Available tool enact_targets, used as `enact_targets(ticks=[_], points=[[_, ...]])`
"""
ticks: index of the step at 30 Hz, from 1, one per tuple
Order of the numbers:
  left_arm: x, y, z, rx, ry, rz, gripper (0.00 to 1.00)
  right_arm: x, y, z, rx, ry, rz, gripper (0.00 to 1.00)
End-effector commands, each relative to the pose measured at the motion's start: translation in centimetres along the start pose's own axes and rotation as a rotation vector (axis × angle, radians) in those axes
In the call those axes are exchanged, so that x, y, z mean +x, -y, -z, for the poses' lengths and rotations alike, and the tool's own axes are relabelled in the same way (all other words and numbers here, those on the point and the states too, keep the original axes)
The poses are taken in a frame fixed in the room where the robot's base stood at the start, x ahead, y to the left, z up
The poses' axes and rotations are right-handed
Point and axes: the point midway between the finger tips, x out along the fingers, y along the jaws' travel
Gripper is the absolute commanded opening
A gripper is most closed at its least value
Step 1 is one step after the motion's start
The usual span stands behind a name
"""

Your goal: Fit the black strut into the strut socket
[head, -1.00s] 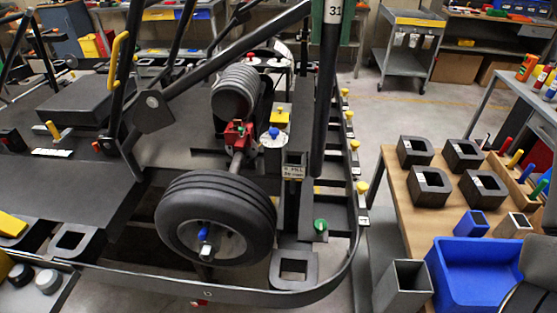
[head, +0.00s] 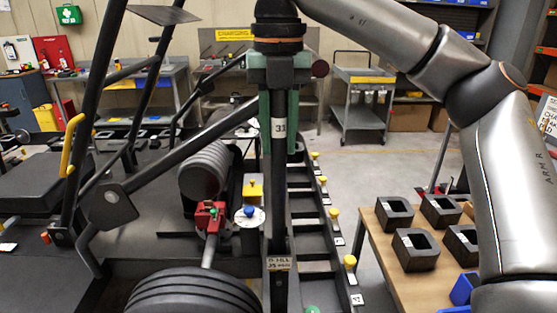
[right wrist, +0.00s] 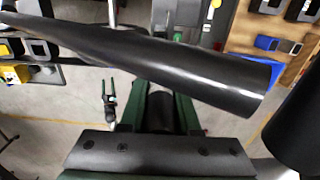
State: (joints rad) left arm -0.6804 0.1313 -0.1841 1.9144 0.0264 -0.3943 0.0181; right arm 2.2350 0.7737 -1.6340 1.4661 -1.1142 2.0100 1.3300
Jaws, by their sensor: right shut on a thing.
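The black strut (head: 278,195) is an upright dark tube with a white "31" label. My right gripper (head: 279,140) comes down from above, its green fingers shut on both sides of the strut's upper part. The strut's lower end meets a small post with a pale label plate (head: 278,263), where the strut socket seems to be; its mouth is hidden, so I cannot tell whether the strut is inside. In the right wrist view, the green fingers (right wrist: 158,108) have a dark round piece between them, and a thick black tube crosses in front. My left gripper is out of view.
A kart wheel (head: 195,292) and a ribbed grey cylinder (head: 203,172) lie left of the strut. A diagonal frame bar (head: 165,165) rises close to it. A wooden table (head: 380,262) with black blocks stands at right, partly behind my right arm.

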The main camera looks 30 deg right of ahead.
Motion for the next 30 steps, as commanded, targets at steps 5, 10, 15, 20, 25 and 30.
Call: enact_targets(ticks=[5,10,15,20,25,30], points=[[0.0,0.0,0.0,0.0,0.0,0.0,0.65,1.4,0.1,0.0,0.0,-0.002,-0.001,0.0],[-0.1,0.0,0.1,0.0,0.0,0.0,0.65,3.2,0.0,0.0,0.0,-0.001,-0.001,0.0],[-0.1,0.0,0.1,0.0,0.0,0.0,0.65,3.8,0.0,0.0,0.001,0.002,-0.003,0.0],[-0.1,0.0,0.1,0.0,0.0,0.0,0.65,3.8,0.0,0.0,0.001,0.003,-0.003,0.0],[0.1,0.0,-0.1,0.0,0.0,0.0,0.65,4.1,0.0,0.0,0.001,0.002,-0.002,0.0],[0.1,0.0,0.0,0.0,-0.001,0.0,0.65,4.1,0.0,0.0,0.001,0.001,-0.001,0.49]])
